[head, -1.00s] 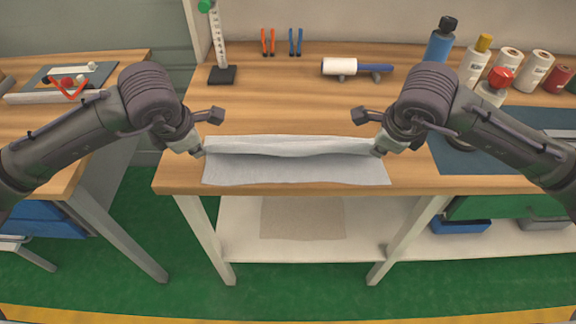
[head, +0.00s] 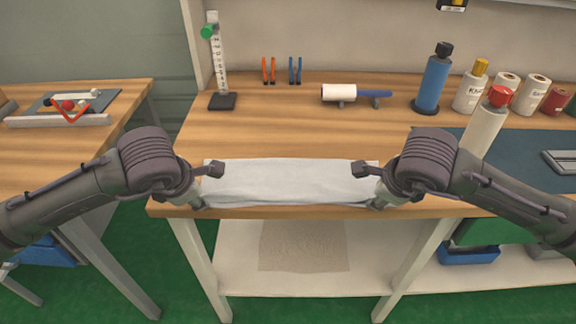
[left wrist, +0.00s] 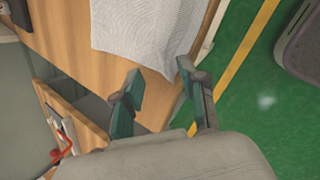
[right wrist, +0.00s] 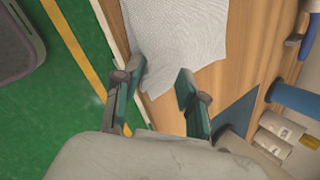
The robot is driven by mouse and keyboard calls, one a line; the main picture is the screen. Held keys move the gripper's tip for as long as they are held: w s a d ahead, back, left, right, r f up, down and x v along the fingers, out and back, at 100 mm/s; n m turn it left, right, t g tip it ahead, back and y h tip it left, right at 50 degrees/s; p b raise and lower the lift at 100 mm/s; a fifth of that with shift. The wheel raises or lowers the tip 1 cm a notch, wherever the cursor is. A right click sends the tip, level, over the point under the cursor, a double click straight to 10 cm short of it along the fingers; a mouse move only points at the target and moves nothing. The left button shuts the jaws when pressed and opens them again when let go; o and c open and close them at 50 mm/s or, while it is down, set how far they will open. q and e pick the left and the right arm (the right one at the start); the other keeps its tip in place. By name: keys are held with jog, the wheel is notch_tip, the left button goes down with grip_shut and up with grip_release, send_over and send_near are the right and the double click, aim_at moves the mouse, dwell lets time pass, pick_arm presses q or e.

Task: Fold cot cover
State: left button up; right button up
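The white cot cover (head: 288,182) lies as a flat, narrow band along the front of the wooden table, with its front edge near the table's edge. My left gripper (head: 203,201) is at its front left corner. In the left wrist view, the gripper's fingers (left wrist: 160,78) stand apart, with a corner of the cover (left wrist: 150,35) just beyond them. My right gripper (head: 374,202) is at the front right corner. In the right wrist view, its fingers (right wrist: 160,74) are also apart, close to the cover's corner (right wrist: 175,40). Whether the fingertips touch the cloth is unclear.
Bare wooden tabletop (head: 280,130) lies behind the cover. A roller (head: 345,93), a measuring stand (head: 219,65) and two pliers stand farther back. Bottles, including a blue one (head: 432,80), and a dark mat (head: 520,155) are on the right. A side table (head: 110,125) is on the left.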

pick_arm(q)
jog(key=shift+s+r, duration=0.15)
jog(key=shift+r, duration=0.25)
pick_arm(e)
jog(key=shift+s+r, duration=0.15)
jog(key=shift+r, duration=0.25)
pick_arm(q)
jog(key=s+v, duration=0.1)
jog(key=v, duration=0.9)
jog(key=shift+f, duration=0.25)
pick_arm(e)
jog(key=s+v, duration=0.1)
jog(key=v, duration=0.9)
jog(key=shift+f, duration=0.25)
